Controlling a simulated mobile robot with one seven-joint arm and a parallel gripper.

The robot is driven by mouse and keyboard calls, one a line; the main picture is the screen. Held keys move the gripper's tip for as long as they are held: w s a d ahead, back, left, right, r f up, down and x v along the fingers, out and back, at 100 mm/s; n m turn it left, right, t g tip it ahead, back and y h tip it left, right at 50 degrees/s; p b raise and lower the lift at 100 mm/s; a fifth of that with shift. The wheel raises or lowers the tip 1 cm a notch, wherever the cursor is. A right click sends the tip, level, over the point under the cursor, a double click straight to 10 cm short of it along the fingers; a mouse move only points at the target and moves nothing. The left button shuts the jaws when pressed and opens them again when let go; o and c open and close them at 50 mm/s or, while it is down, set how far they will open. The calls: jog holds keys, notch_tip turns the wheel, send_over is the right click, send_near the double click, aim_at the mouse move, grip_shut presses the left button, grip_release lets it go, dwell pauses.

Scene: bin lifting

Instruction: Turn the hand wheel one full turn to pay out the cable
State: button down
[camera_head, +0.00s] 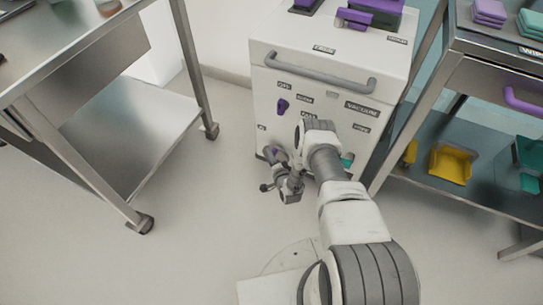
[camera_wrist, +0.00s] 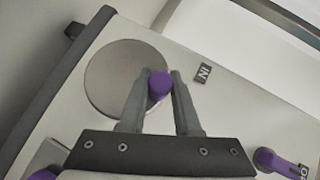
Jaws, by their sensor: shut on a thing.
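The hand wheel (camera_wrist: 115,75) is a flat grey disc on the cabinet's front, with a purple knob (camera_wrist: 160,86) near its rim. In the wrist view, my gripper (camera_wrist: 161,92) has its two grey fingers closed on either side of the knob. In the head view, my gripper (camera_head: 278,168) is low at the white cabinet's left front, with a bit of purple at its tips. The wheel is mostly hidden there by the gripper. I cannot make out a cable in either view.
The white cabinet (camera_head: 270,90) carries a grey bar handle (camera_head: 320,79), a purple lever (camera_head: 282,105) and labels. A metal table (camera_head: 125,135) stands left and a shelved cart (camera_head: 480,55) stands close on the right. The floor (camera_head: 190,230) at front left is clear.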

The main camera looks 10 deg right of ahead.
aim_at(266, 157)
jog(key=a+n+g+h, duration=0.1)
jog(key=w+a+f+n+g+h, duration=0.1)
jog(key=g+h, duration=0.1)
jog(key=w+a+n+g+h, duration=0.1)
jog(key=n+g, duration=0.1)
jog(key=shift+w+f, duration=0.1)
jog(key=shift+f, duration=0.15)
jog(key=shift+w+a+f+n+g+h, duration=0.15)
jog(key=shift+f+n+g+h, duration=0.35)
jog(key=shift+h, duration=0.35)
jog(key=shift+w+a+f+n+g+h, duration=0.1)
jog(key=shift+a+f+n+g+h, duration=0.05)
jog(key=shift+f+n+g+h, duration=0.55)
jog(key=shift+w+a+f+n+g+h, duration=0.2)
jog(key=shift+n+g+h, duration=0.25)
jog(key=shift+h, duration=0.5)
jog(key=shift+d+f+g+h, duration=0.1)
jog(key=shift+f+g+h, duration=0.05)
jog(key=shift+g+h, duration=0.15)
jog(key=c, duration=0.6)
grip_release()
jog(key=shift+s, duration=0.1)
jog(key=p+v, duration=0.7)
jog(key=v, duration=1)
jog(key=shift+s, duration=0.2)
